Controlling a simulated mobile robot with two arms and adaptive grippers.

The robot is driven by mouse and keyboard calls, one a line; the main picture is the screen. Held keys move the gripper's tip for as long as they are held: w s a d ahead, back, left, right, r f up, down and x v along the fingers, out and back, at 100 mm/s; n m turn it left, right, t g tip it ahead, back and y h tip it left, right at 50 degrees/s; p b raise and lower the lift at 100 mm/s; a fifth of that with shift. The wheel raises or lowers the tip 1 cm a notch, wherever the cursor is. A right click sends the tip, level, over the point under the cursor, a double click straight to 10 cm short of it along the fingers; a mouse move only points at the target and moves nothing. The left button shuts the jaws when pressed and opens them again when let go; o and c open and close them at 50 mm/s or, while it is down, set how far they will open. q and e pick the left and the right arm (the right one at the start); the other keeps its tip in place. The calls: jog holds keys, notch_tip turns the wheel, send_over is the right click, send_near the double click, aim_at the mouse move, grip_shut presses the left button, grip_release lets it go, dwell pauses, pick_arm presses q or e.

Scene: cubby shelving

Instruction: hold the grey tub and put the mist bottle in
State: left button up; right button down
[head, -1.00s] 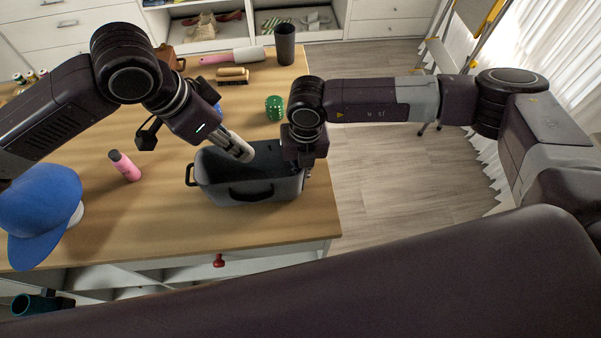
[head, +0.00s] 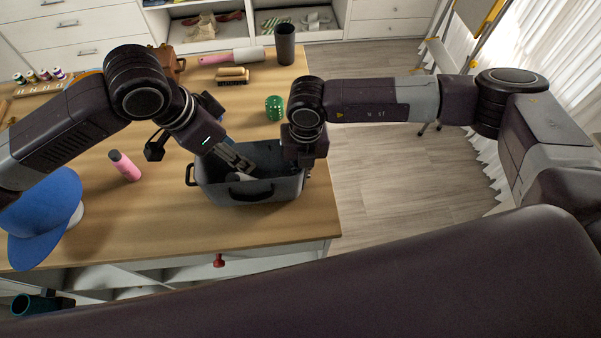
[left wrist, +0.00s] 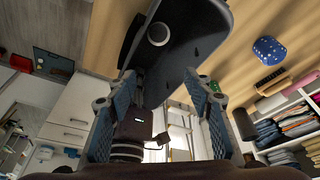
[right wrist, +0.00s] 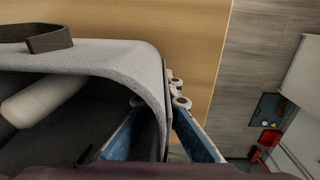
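The grey tub (head: 275,188) stands on the table near its right front corner, with dark handles. A pale cylinder, apparently the mist bottle (right wrist: 42,100), lies inside it; its round end shows in the left wrist view (left wrist: 158,34). In the head view the bottle (head: 238,177) is mostly hidden by the left fingers and tub wall. My left gripper (head: 240,160) points down into the tub mouth; its fingers (left wrist: 160,85) are spread and empty. My right gripper (head: 306,168) is at the tub's right end, its fingers (right wrist: 160,102) on either side of the wall.
A pink bottle (head: 125,166) with a dark cap and a blue cap (head: 45,215) are left of the tub.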

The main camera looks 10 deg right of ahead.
pick_arm(q)
jog(key=shift+r, duration=0.1)
jog(key=v, duration=1.2)
pick_arm(e)
jog(key=c, duration=2.6)
grip_release()
jog(key=shift+c, duration=0.2)
jog(key=o, duration=0.6)
jog(key=shift+c, duration=0.2)
jog(key=shift+r, duration=0.1)
jog(key=r, duration=1.1)
jog(key=shift+d+r, duration=0.3)
jog(key=shift+r, duration=0.1)
